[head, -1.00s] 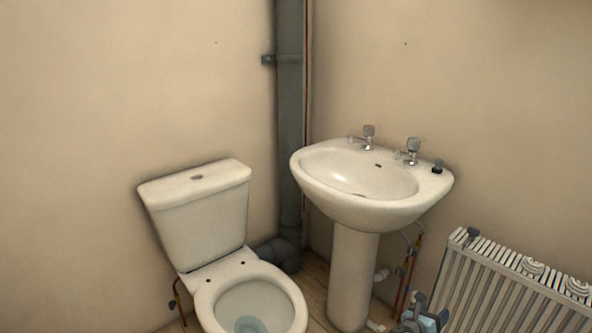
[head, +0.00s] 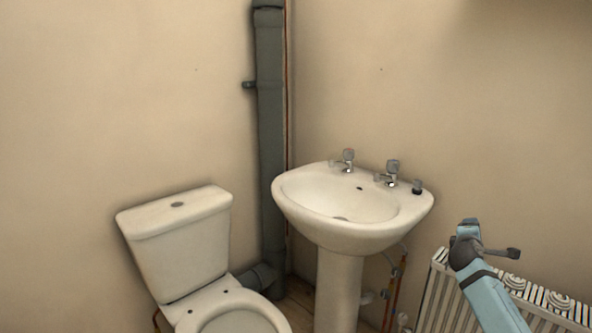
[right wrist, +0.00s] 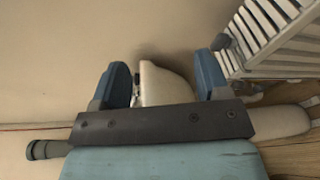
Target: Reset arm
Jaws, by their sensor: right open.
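My right arm comes in at the lower right of the head view, with its gripper end (head: 466,240) raised in front of the radiator. In the right wrist view the right gripper (right wrist: 165,84) has its two blue fingers well apart. No held thing shows between them; part of a white fixture shows beyond the gap. My left gripper is not in the head view.
A white basin (head: 322,226) on a pedestal stands in the corner, with two taps and a small dark item on its rim. A white toilet (head: 180,245) stands to its left. A grey pipe (head: 270,140) runs up the corner. A white radiator (head: 440,290) is at the right.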

